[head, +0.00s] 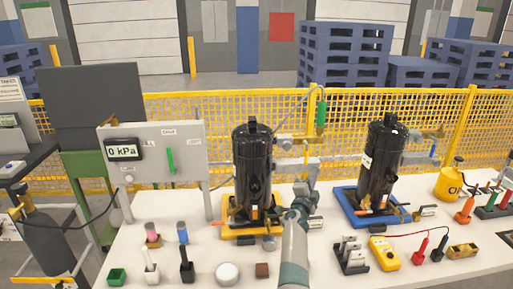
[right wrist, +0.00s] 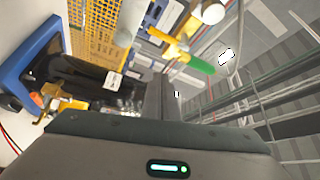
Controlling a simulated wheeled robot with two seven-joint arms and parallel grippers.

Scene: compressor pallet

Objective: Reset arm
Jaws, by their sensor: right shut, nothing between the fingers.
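My right arm rises from the bottom centre in the head view. Its gripper (head: 307,170) is over the table between the two black compressors, shut and empty. In the right wrist view the shut gripper (right wrist: 165,97) points away from the camera, with nothing held. The left compressor (head: 252,170) stands upright on a yellow base, just left of my right gripper. The right compressor (head: 380,160) stands upright on a blue base; it also shows lying sideways in the right wrist view (right wrist: 80,75). My left gripper is not in view.
A panel (head: 180,140) with a 0 kPa display stands at left. A yellow multimeter (head: 383,253), probes and small parts lie on the white table (head: 205,265). A yellow mesh fence (head: 220,112) runs behind, close to the pipes and a green-handled valve (head: 321,113).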

